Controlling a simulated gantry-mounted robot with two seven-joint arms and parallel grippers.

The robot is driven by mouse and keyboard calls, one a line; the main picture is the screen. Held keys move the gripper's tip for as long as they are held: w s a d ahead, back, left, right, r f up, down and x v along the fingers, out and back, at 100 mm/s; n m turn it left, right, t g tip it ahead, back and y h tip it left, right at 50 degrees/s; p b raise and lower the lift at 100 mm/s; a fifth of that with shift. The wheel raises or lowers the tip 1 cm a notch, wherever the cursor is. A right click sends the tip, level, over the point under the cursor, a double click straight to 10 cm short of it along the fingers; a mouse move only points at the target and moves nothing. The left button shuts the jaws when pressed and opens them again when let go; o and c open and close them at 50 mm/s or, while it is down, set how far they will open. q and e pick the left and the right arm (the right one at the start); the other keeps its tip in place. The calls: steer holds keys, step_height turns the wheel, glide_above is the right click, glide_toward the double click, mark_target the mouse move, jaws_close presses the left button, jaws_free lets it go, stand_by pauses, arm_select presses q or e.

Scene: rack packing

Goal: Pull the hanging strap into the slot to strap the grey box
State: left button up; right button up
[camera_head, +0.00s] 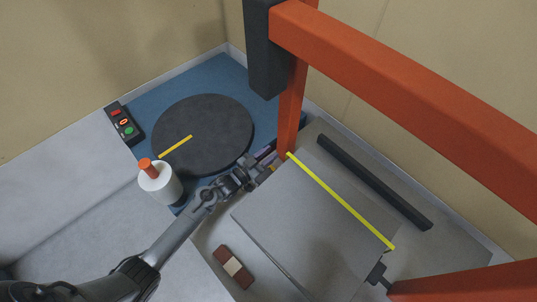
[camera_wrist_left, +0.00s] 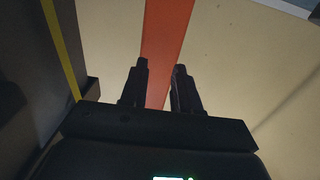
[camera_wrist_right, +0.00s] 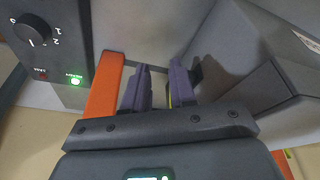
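The grey box (camera_head: 300,220) stands at the lower middle in the head view. A yellow strap (camera_head: 340,199) lies across its top; it also shows at the left in the left wrist view (camera_wrist_left: 62,45). My left gripper (camera_head: 266,158) is beside the box's upper left corner, near the orange post. In the left wrist view its dark fingers (camera_wrist_left: 158,85) are apart, with the post behind the gap. My right gripper's purple fingers (camera_wrist_right: 159,85) are apart in the right wrist view. A thin yellow strip (camera_wrist_right: 170,98) shows beside the right-hand finger. I cannot tell if they touch.
The orange frame (camera_head: 410,95) crosses above and beside the box. A dark control box (camera_wrist_right: 40,40) shows a dial and a green light. A black turntable (camera_head: 205,125), white bottle (camera_head: 160,187), button panel (camera_head: 123,124), brown block (camera_head: 233,267) and black bar (camera_head: 375,180) surround the box.

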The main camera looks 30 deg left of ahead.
arm_select(q)
steer(key=p+v, duration=0.2)
steer(key=v, duration=0.9)
steer(key=shift+p, duration=0.3)
steer(key=shift+r, duration=0.15)
